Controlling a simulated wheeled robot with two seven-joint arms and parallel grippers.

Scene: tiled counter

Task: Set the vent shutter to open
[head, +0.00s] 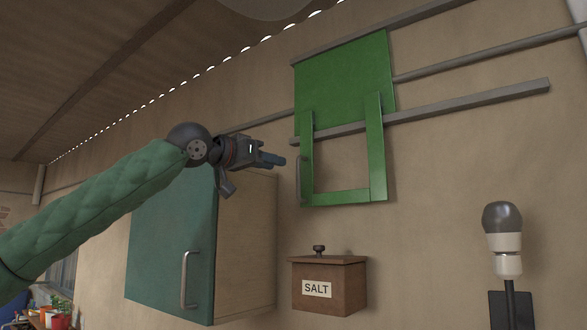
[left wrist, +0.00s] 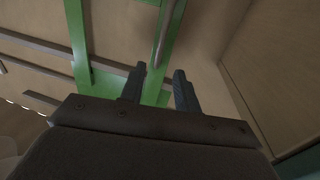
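The vent shutter is a green piece on the wall, with a solid upper panel (head: 345,85) and a lower frame (head: 377,150) around bare wall. A grey upright handle (head: 300,178) sits on the frame's left side; it also shows in the left wrist view (left wrist: 162,40). My left gripper (head: 280,161) is just left of the handle, pointing at it. In the left wrist view my left gripper (left wrist: 158,85) has its fingers apart, with the handle ahead of the gap and nothing clearly held. Contact with the handle cannot be told. My right gripper is not in view.
Grey rails (head: 440,110) run along the wall by the shutter. A teal cabinet (head: 172,250) with a bar handle stands below my left arm. A salt box (head: 328,287) is mounted under the shutter. A lamp (head: 503,225) is at the right. Bare wall lies between.

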